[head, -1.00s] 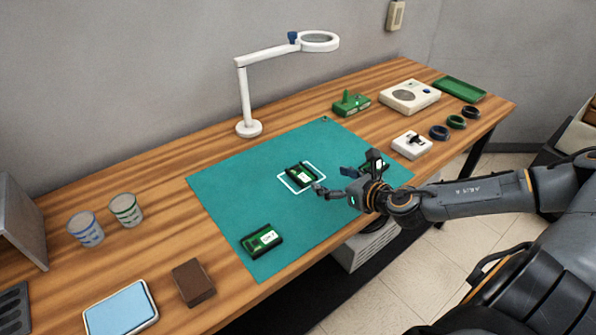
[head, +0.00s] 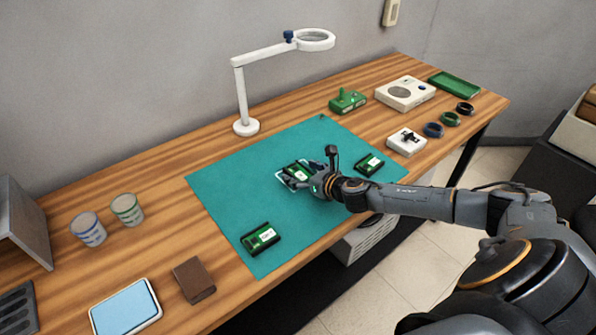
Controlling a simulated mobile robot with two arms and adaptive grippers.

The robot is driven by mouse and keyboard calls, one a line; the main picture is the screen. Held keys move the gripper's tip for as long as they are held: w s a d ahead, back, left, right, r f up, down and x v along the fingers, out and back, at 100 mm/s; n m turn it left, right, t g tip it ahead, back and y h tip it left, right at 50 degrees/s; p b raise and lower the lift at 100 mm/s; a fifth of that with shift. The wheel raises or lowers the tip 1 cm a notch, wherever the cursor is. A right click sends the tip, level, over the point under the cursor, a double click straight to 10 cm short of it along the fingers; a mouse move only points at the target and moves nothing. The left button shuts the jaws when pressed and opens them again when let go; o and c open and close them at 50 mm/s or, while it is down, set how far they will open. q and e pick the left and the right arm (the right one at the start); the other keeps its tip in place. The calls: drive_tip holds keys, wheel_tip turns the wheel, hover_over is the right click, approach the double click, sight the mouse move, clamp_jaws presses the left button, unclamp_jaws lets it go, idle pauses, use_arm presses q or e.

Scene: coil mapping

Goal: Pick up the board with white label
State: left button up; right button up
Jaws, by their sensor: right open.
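A green board with a white label (head: 295,171) lies inside the white outlined square on the teal mat (head: 225,187). A second dark green board with a white label (head: 260,239) lies at the mat's front left. A third board with a pale label (head: 370,164) lies to the right, beyond my right arm. My right gripper (head: 316,171) is open at the right edge of the board in the square. One finger stands up; the other is low and partly hides the board and outline. Whether it touches the board I cannot tell. My left gripper is not in view.
A white magnifier lamp (head: 247,127) stands behind the mat. A white device (head: 407,141), tape rolls (head: 433,130), a green fixture (head: 347,101) and a green tray (head: 454,86) are at the right. Two cups (head: 127,209) and a brown block (head: 194,280) stand left.

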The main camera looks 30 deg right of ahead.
drive_tip(key=shift+c, duration=0.2)
drive_tip(key=c, duration=1.3)
drive_tip(key=shift+o, duration=0.2)
